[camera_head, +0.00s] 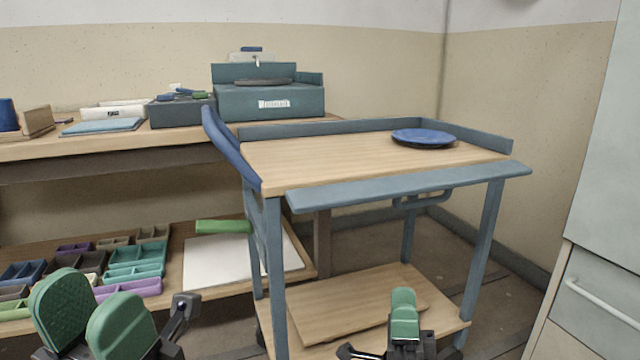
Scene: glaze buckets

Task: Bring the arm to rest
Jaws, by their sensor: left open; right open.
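My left gripper (91,312) is at the bottom left, with its two green pads apart and nothing between them. It appears in front of the lower shelf with the coloured trays. My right gripper (404,318) is at the bottom, right of centre, seen against the cart's lower shelf. Its green pads nearly line up in this view, and no held thing shows. Most of both arms is outside the picture.
A blue-framed cart (340,160) with a wooden top stands ahead, a blue disc (423,138) on it. A workbench (100,143) is on the left. Several coloured trays (137,259) and a white board (225,262) lie below. A pale cabinet (600,285) stands at right.

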